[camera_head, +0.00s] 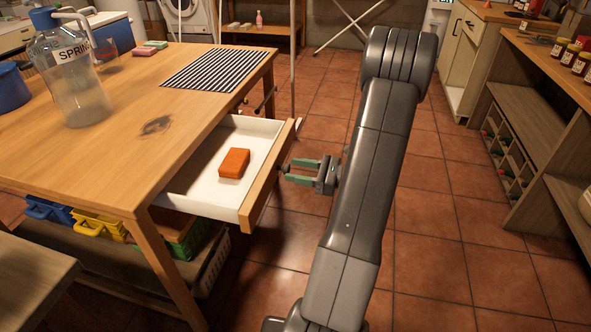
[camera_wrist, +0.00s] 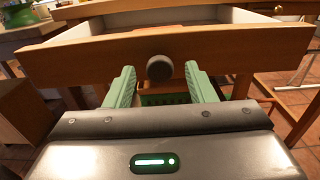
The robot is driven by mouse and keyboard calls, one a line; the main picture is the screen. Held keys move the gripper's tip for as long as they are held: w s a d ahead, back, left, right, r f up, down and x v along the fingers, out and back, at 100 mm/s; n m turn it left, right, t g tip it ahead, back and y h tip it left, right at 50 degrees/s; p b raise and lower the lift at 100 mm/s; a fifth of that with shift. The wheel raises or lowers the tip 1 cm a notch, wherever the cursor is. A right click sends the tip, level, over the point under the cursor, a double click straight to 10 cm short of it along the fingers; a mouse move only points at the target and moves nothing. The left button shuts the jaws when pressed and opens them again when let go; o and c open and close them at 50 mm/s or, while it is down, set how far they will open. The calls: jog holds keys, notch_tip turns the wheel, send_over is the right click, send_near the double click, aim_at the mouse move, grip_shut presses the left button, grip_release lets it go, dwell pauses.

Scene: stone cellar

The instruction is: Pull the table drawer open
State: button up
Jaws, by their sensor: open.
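The table (camera_head: 130,150) is wooden and stands at the left in the head view. Its drawer (camera_head: 269,178) is pulled out from the right side, with a white inside and a wooden front. An orange block (camera_head: 234,163) lies in the drawer. The drawer front also spans the wrist view (camera_wrist: 230,48). A round dark knob (camera_wrist: 159,68) sits at the middle of the front. My gripper (camera_head: 290,172) has green fingers and is open at the drawer front. In the wrist view its fingertips (camera_wrist: 159,78) lie on either side of the knob, with gaps showing.
On the table stand a glass jug (camera_head: 75,85) and a striped mat (camera_head: 216,69). Colored bins (camera_head: 98,226) sit on the shelf below. A wooden shelf unit (camera_head: 535,100) stands at the right. Open tiled floor (camera_head: 440,230) lies between it and the table.

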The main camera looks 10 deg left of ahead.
jog(key=s+d+p, duration=0.1)
jog(key=d, duration=1.2)
jog(key=shift+a, duration=0.1)
jog(key=a, duration=0.4)
jog(key=a+b, duration=0.1)
jog(key=a, duration=0.4)
jog(key=w+a, duration=0.1)
jog(key=a, duration=0.4)
jog(key=shift+d+r, duration=0.1)
